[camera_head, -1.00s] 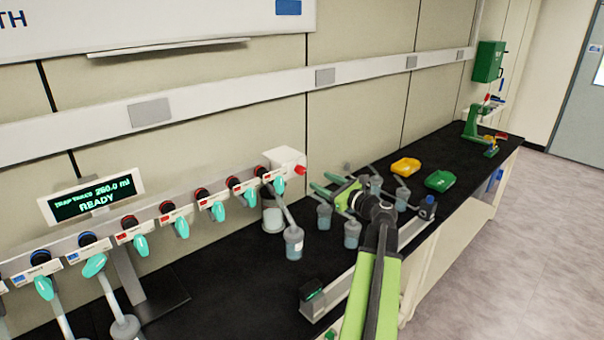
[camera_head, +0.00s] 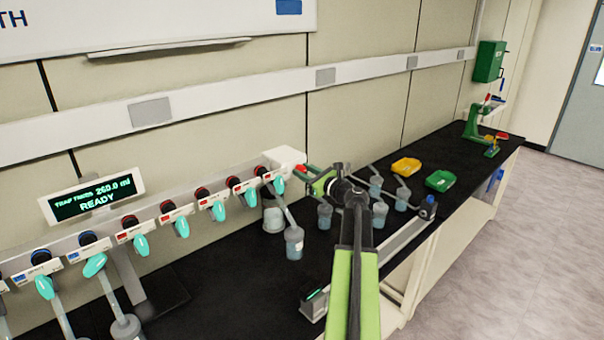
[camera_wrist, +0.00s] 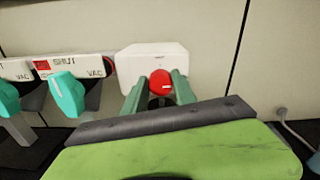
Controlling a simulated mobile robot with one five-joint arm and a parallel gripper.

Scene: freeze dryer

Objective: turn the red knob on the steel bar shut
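The red knob (camera_wrist: 160,81) sits on the front of a white box (camera_head: 283,156) at the right end of the steel bar (camera_head: 160,212). In the wrist view its round face has a small white mark. My gripper (camera_wrist: 157,92) points at the knob, with one green finger on each side of it. A gap shows between the left finger and the knob; the right finger looks very close, and I cannot tell whether it touches. In the head view my gripper (camera_head: 308,180) is at the box, and its fingers partly cover the knob.
Teal-handled valves (camera_head: 219,210) line the bar left of the box, with flasks (camera_head: 293,243) hanging below. A display (camera_head: 92,195) reads READY. Grey-blue vessels (camera_head: 379,214) stand right of my gripper. A yellow tray (camera_head: 405,166) and a green tray (camera_head: 440,180) lie farther right on the black bench.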

